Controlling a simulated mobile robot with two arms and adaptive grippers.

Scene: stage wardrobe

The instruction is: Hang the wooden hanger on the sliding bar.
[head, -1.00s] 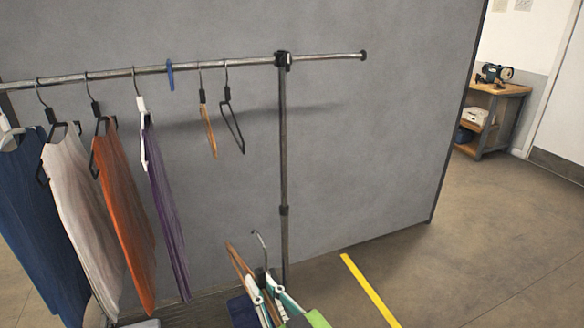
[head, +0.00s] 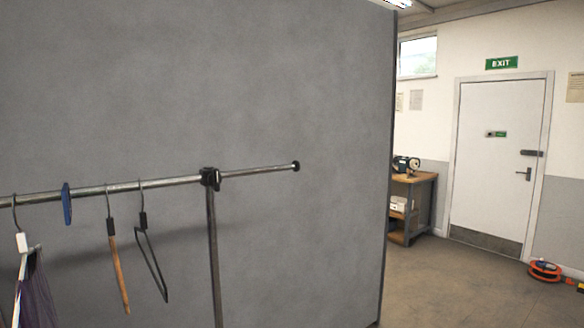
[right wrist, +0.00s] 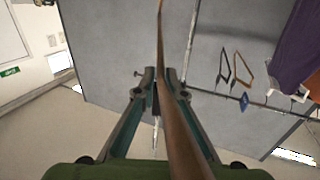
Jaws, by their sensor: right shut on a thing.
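The wooden hanger (right wrist: 179,135) shows in the right wrist view as a long brown bar through the jaws of my right gripper (right wrist: 160,82), which is shut on it. In the head view the sliding bar (head: 258,171) sticks out to the right of the black clamp on the rack post, ending in a dark cap. It is empty. In the right wrist view, which is upside down, the bar's capped end (right wrist: 138,73) shows behind and left of the jaws, apart from them. Neither gripper is in the head view.
The main rail (head: 100,189) left of the clamp carries a blue divider (head: 67,204), a wood-coloured hanger (head: 118,270), a black hanger (head: 150,258) and a purple garment. A grey partition stands behind the rack. Open floor lies right, before a white door (head: 497,165).

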